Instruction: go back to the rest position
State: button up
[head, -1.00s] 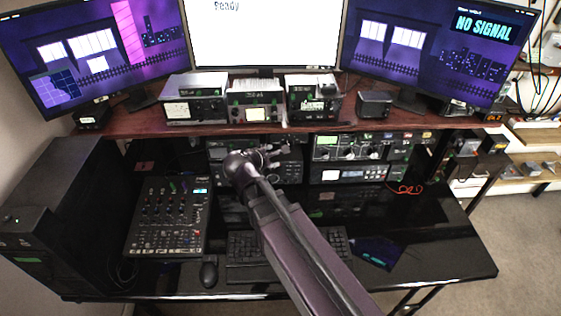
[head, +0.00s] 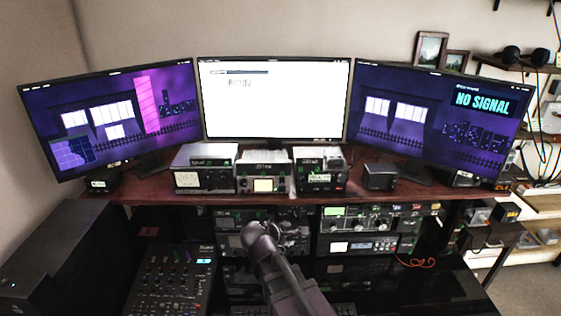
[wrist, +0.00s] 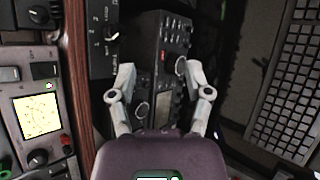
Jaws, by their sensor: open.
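My gripper (wrist: 159,80) is open in the wrist view, with its two grey fingers spread apart. Between and beyond them is the front of a black radio unit (wrist: 172,45) with knobs, small buttons and a display. Nothing is held. I cannot tell how far the fingers are from the unit. In the head view my arm reaches up from the bottom middle toward the radio units under the shelf. The gripper there is mostly hidden by my dark wrist. A stacked radio unit with a white display (head: 358,246) stands to the right of the wrist.
A dark red shelf (head: 150,191) carries several small devices and monitors, including a white screen (head: 275,110). Its edge shows close by in the wrist view (wrist: 80,80). A mixer (head: 172,280) sits at lower left. A keyboard (wrist: 290,90) lies at right in the wrist view.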

jog(key=s+d+f+m+g+y, duration=0.6)
jog(key=s+d+m, duration=0.5)
jog(key=m, duration=0.6)
jog(key=shift+s+d+f+g, duration=0.4)
jog(key=shift+d+f+g, duration=0.25)
jog(key=shift+d+g, duration=0.6)
jog(key=shift+a, duration=0.1)
jog(key=shift+c, duration=0.5)
